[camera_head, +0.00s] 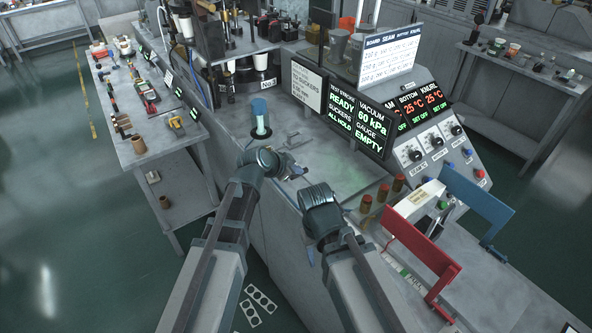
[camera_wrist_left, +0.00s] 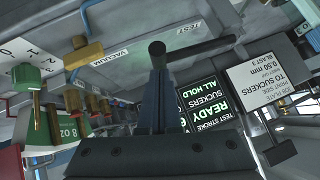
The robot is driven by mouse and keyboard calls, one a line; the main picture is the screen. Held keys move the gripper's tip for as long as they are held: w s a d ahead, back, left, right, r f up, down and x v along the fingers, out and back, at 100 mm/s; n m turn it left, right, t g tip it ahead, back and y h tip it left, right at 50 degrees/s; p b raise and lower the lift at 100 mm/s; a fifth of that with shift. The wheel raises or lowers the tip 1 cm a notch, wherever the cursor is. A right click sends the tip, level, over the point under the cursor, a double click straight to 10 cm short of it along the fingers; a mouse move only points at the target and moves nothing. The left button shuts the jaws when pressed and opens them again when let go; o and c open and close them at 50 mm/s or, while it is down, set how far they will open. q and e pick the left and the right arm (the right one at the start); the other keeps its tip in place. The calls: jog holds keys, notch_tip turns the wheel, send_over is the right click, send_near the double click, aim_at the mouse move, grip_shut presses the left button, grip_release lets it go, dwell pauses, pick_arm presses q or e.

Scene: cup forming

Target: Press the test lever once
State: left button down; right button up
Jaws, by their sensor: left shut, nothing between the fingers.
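My left gripper (camera_head: 295,173) is over the grey machine top in the head view. In the left wrist view its shut, empty fingers (camera_wrist_left: 157,72) point at a black bar-shaped lever (camera_wrist_left: 205,48) beside a TEST label (camera_wrist_left: 195,27). The fingertips overlap the lever's left end in that view; I cannot tell whether they touch it. In the head view I cannot make the lever out clearly near the gripper. My right gripper (camera_head: 311,254) hangs low at the machine's front edge, and its jaws are too small to read. A display (camera_head: 342,108) reads TEST STROKE READY, SUCKERS ALL HOLD.
A brass valve (camera_wrist_left: 84,56) by a VACUUM label is left of the fingers in the wrist view. A blue-topped cylinder (camera_head: 260,118) stands behind my left wrist. Several brown-red cups (camera_head: 383,192) and a red bracket (camera_head: 425,255) stand to the right.

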pick_arm(q)
jog(key=f+b, duration=0.2)
jog(key=f+t+b, duration=0.1)
jog(key=shift+s+d+f+m+y, duration=0.15)
jog(key=shift+s+f+m+y, duration=0.15)
jog(key=shift+f, duration=0.1)
jog(key=shift+w+f+b, duration=0.15)
jog(key=shift+f+b, duration=0.2)
jog(key=shift+b, duration=0.15)
pick_arm(e)
jog(key=f, duration=0.5)
jog(key=shift+s+d, duration=0.15)
jog(key=shift+s, duration=0.05)
